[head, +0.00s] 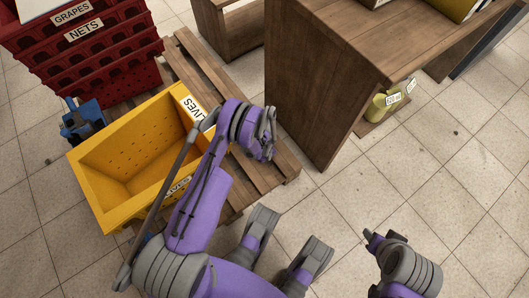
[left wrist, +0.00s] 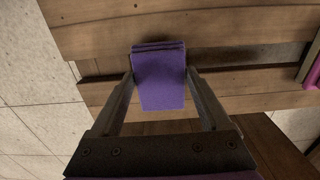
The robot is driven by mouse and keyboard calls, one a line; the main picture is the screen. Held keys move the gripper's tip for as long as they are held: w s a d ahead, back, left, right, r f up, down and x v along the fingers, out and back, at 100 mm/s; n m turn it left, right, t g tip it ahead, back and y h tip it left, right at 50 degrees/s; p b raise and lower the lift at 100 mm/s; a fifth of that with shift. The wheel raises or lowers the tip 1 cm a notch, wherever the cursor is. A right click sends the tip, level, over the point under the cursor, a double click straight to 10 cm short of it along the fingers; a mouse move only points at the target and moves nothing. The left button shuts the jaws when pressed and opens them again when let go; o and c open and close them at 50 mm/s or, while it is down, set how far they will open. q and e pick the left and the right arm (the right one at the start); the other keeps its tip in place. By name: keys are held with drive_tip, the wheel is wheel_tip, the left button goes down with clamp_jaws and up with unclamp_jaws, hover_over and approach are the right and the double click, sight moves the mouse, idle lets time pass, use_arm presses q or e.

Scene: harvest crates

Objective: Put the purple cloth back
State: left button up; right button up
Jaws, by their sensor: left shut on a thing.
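The purple cloth (left wrist: 160,84) shows in the left wrist view as a small folded pad with layered edges at its top. My left gripper (left wrist: 160,74) is shut on it, one finger at each side. Brown wooden boards show behind the cloth; I cannot tell whether it touches them. In the head view my left gripper (head: 267,140) is over the right part of the wooden pallet, and I cannot make out the cloth there. My right arm is at the lower right; its gripper (head: 373,240) shows only partly, so its opening is unclear.
An empty yellow crate (head: 103,205) labelled as olives stands on the pallet (head: 262,183). A stack of red crates (head: 95,62) is at the upper left. A wooden counter (head: 310,75) stands close to the right of my left gripper, with yellowish tagged items (head: 378,107) beside it. Tiled floor (head: 450,190) lies open at the right.

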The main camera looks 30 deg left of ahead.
use_arm(q)
drive_tip(key=shift+f, duration=0.8)
drive_tip(key=shift+f, duration=0.1)
drive_tip(key=o, duration=1)
drive_tip(key=shift+f, duration=0.1)
